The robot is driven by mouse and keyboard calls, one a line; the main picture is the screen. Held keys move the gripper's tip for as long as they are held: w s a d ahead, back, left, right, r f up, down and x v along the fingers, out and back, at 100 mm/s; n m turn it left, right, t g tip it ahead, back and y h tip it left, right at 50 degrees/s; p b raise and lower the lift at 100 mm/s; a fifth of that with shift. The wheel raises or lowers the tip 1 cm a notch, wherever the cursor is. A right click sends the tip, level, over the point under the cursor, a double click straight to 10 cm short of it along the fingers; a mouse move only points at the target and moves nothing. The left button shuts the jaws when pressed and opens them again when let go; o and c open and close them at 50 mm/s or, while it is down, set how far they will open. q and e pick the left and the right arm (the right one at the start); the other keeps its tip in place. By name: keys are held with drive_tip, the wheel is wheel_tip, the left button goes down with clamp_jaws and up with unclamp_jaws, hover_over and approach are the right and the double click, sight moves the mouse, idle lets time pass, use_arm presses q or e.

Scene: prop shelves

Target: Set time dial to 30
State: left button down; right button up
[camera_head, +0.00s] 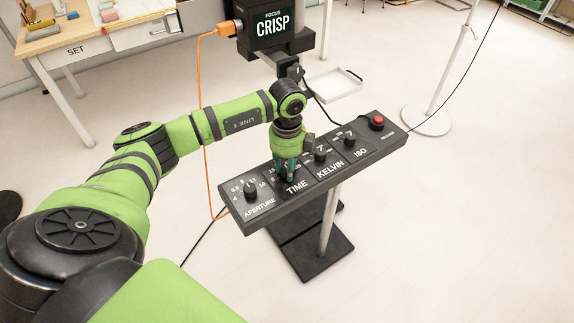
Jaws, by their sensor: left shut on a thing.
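A black control panel (262,213) on a stand carries knobs labelled APERTURE, TIME, KELVIN and ISO, with a red button (377,121) at its right end. My left gripper (287,175) points down over the TIME section (297,187) and is shut on the time dial, which its fingers hide. The dial's setting and most of its scale cannot be read. The aperture dial (250,191) is just left of the gripper, and the kelvin dial (320,155) is close on its right. The ISO dial (349,138) is farther right. My right gripper is not in view.
A black box with a screen reading FOCUS CRISP (273,23) stands behind the panel, with an orange cable (204,120) running down from it. A white tray (334,86) is behind the panel. A desk labelled SET (75,52) is at the upper left.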

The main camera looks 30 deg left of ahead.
use_arm(q)
drive_tip(key=shift+s+d+f, duration=0.1)
drive_tip(key=shift+d+f, duration=0.05)
idle(0.4)
drive_tip(key=c, duration=0.9)
unclamp_jaws()
drive_tip(key=shift+r, duration=0.35)
wheel_tip(320, 180, up, 12)
drive_tip(key=shift+f, duration=0.25)
